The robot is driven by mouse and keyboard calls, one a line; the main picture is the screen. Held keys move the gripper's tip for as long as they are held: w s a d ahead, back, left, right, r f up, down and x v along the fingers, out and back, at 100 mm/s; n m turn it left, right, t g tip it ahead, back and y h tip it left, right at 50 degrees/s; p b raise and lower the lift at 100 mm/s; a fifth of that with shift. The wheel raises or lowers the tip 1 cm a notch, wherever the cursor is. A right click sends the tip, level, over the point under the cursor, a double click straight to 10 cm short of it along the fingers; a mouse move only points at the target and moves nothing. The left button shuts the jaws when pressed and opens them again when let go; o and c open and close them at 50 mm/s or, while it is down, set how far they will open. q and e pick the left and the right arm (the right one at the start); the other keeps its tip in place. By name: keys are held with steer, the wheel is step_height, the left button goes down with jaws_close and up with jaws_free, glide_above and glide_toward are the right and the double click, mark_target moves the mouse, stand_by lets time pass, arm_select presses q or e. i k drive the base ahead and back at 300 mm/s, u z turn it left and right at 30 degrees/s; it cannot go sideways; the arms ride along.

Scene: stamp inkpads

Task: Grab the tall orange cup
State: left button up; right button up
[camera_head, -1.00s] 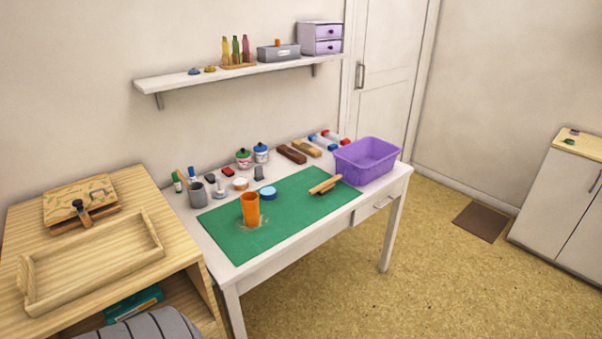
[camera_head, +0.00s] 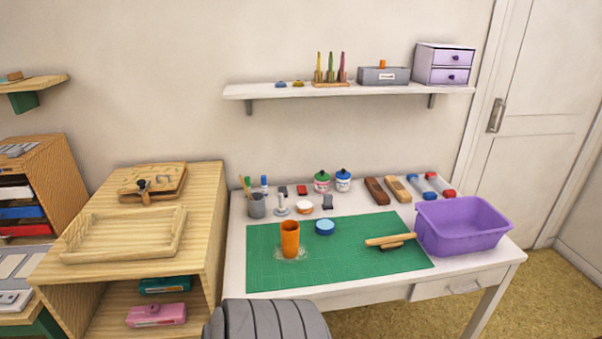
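The tall orange cup (camera_head: 290,239) stands upright on the green mat (camera_head: 345,275), left of the mat's middle. A clear, pale round patch lies on the mat around its base. A small round blue-topped item (camera_head: 325,227) sits just right of the cup. Neither of my grippers shows in the view. A grey ribbed part at the bottom edge looks like part of my own arm.
A wooden brayer-like tool (camera_head: 390,241) lies on the mat's right. A purple bin (camera_head: 462,228) stands at the table's right end. A grey pen cup (camera_head: 257,206), jars (camera_head: 343,181) and wooden blocks (camera_head: 377,191) line the back. A wooden tray (camera_head: 125,237) is on the left cabinet.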

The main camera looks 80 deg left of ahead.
mark_target(290, 228)
steer(key=u, duration=0.55)
steer(key=i, duration=0.8)
steer(key=u, duration=0.8)
